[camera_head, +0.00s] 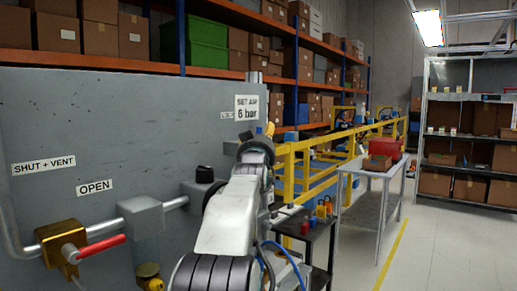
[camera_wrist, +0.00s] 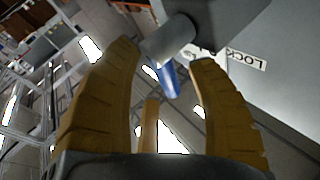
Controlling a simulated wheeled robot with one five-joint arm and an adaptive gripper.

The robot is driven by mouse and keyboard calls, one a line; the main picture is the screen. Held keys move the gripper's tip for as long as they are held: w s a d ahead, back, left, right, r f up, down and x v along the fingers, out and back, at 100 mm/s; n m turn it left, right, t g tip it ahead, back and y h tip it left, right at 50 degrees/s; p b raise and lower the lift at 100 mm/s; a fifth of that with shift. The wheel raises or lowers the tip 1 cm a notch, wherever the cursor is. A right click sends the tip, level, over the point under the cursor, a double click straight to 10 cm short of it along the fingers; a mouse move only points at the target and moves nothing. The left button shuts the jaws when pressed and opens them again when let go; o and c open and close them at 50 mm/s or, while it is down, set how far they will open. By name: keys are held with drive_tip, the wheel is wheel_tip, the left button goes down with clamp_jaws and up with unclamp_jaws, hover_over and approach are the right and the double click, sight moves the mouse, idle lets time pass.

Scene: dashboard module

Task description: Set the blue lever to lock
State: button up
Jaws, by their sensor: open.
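The blue lever (camera_wrist: 168,80) shows in the wrist view, hanging from a grey cylindrical fitting (camera_wrist: 168,40) on the panel. My gripper (camera_wrist: 164,58) is open, with one brown-yellow finger to each side of the lever in the picture. I see no contact, and the depth between fingers and lever is hard to judge. The LOCK label (camera_wrist: 246,60) is on the panel to the right of the lever, appearing rotated. In the head view my arm reaches toward the panel (camera_head: 110,125) and hides most of the lever area.
On the panel's left are a red-handled valve (camera_head: 100,247), pipes, and OPEN (camera_head: 95,187) and SHUT + VENT (camera_head: 43,166) labels. A "SET AIR 6 bar" sign (camera_head: 246,107) stands above. Yellow railing (camera_head: 310,165) and a grey table (camera_head: 368,172) are to the right. The floor at far right is clear.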

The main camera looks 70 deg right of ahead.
drive_tip(key=v, duration=1.1)
drive_tip(key=shift+a, duration=0.2)
drive_tip(key=shift+f, duration=0.1)
drive_tip(key=shift+c, duration=0.4)
